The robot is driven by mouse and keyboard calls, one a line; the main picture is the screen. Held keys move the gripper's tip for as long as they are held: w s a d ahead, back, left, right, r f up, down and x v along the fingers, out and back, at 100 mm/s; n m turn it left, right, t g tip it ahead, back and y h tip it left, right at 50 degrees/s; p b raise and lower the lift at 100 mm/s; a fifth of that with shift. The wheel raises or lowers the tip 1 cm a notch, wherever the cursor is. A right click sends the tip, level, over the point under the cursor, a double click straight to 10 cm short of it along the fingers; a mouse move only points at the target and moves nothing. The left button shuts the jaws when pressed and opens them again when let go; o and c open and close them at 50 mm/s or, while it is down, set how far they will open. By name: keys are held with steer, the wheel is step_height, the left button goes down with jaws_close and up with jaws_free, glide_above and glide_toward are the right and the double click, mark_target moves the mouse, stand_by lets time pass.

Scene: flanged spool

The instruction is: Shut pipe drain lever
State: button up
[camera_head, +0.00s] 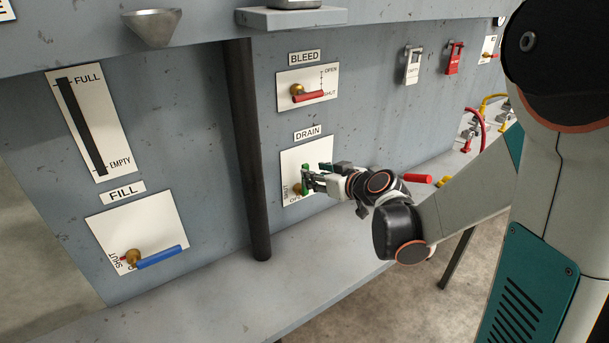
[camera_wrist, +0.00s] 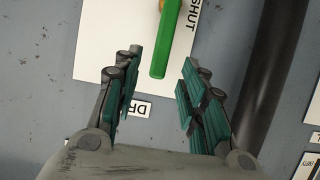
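The green drain lever (camera_head: 306,179) is on the white drain plate (camera_head: 322,157), below the DRAIN label. It stands roughly upright from a brass pivot. In the wrist view the lever (camera_wrist: 168,45) comes down from the top edge, with the word SHUT (camera_wrist: 192,14) to its right. My gripper (camera_head: 310,181) is at the plate. Its fingers are apart, one on each side of the lever's free end, with visible gaps. Whether the tips reach past the lever in depth is unclear. The pivot is mostly out of the wrist view.
A dark vertical pipe (camera_head: 246,150) stands left of the drain plate. The red bleed lever (camera_head: 312,97) is above, and the blue fill lever (camera_head: 160,256) is lower left. A grey ledge (camera_head: 215,300) runs below the panel. A red handle (camera_head: 417,178) is to the right.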

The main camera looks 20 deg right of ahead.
mark_target(302, 179)
steer(key=b+x, duration=0.1)
steer(key=x, duration=0.5)
steer(key=shift+w+a+f, duration=0.1)
steer(key=shift+w+f, duration=0.05)
steer(key=shift+w, duration=0.1)
jaws_close()
